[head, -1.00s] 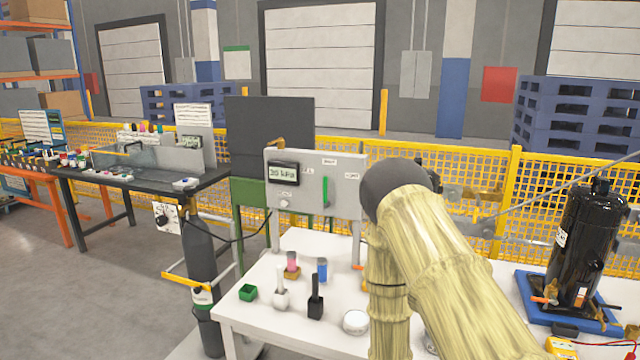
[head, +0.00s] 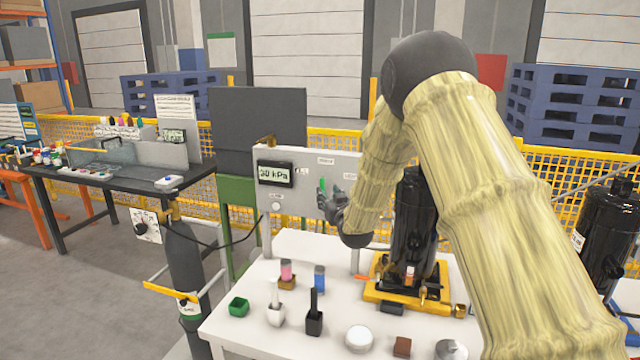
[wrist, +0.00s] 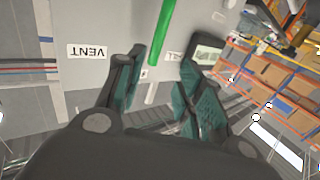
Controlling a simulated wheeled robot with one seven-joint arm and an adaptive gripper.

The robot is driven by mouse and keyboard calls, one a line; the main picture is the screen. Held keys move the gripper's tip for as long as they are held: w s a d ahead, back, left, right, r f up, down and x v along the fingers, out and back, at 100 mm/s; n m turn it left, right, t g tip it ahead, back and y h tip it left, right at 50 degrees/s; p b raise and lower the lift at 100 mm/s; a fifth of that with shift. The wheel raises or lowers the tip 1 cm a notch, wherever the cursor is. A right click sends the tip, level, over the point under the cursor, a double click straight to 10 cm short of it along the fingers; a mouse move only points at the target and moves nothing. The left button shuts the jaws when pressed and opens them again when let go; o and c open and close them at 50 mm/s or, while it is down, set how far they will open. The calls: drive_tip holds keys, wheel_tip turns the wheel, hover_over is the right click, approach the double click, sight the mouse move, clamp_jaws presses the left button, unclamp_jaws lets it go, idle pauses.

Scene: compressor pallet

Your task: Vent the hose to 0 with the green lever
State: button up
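The green lever (head: 322,185) is on the front of a grey panel (head: 345,168), right of a display (head: 275,173) that reads about 30 kPa. My gripper (head: 333,204) is at the panel by the lever, and my arm hides the panel's right side. In the wrist view the panel appears upside down, with a VENT label (wrist: 88,51) left of the green lever (wrist: 163,35). My gripper (wrist: 160,72) is open there, its dark green finger pads on either side of the lever's line. Gaps show on both sides; whether the lever lies between the pads in depth is unclear.
A black compressor (head: 412,235) stands on a yellow base near my arm. A gas cylinder (head: 184,262) stands left.

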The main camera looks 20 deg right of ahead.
sight(323, 186)
drive_tip(key=w+p, duration=0.1)
drive_tip(key=w, duration=0.2)
drive_tip(key=w+p, duration=0.1)
drive_tip(key=w, duration=0.5)
drive_tip(key=shift+d+p, duration=0.4)
drive_tip(key=shift+w, duration=0.55)
drive_tip(key=shift+f, duration=0.1)
clamp_jaws()
